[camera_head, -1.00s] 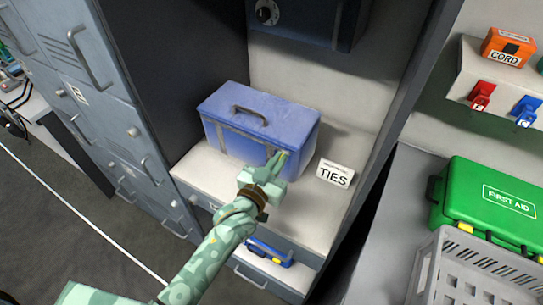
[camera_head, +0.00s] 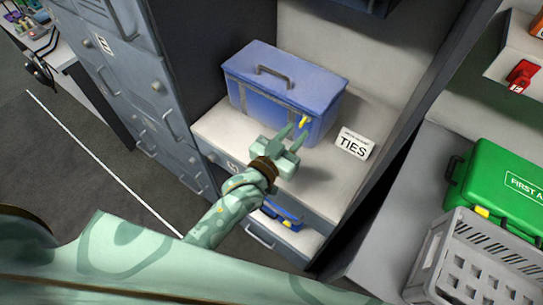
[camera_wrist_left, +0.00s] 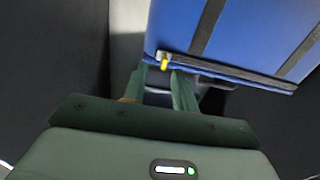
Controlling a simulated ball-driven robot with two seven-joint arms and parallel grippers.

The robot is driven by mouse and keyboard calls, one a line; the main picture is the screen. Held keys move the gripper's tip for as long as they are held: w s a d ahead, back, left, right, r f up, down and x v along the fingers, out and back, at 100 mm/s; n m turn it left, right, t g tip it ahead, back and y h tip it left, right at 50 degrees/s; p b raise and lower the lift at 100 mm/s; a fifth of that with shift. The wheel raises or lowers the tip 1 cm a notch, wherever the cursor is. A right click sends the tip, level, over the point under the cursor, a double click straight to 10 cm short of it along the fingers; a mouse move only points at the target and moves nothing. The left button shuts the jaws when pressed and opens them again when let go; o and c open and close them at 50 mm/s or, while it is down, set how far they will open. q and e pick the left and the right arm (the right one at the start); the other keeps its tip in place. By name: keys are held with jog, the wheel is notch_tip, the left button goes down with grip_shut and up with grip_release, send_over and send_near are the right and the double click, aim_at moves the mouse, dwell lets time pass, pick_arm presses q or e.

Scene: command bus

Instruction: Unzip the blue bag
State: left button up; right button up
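The blue bag (camera_head: 275,92) stands upright on a pale shelf in the locker, with a dark handle on its closed-looking top. A small yellow zipper pull (camera_head: 303,122) hangs near its front right corner. In the left wrist view the bag (camera_wrist_left: 240,30) fills the upper right, and the yellow pull (camera_wrist_left: 164,63) shows just beyond and between my fingertips. My left gripper (camera_head: 291,132) is open in front of the bag, just left of and below the pull. Its two fingers (camera_wrist_left: 160,72) are apart with nothing held. My right gripper is not in view.
A white TIES sign (camera_head: 353,144) stands on the shelf (camera_head: 222,127) right of the bag. A lower compartment holds a blue item (camera_head: 283,213). Locker doors stand at left. A green first aid box (camera_head: 500,185) and a grey crate (camera_head: 485,250) are at right.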

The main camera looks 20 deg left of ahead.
pick_arm(q)
jog(key=v, duration=1.3)
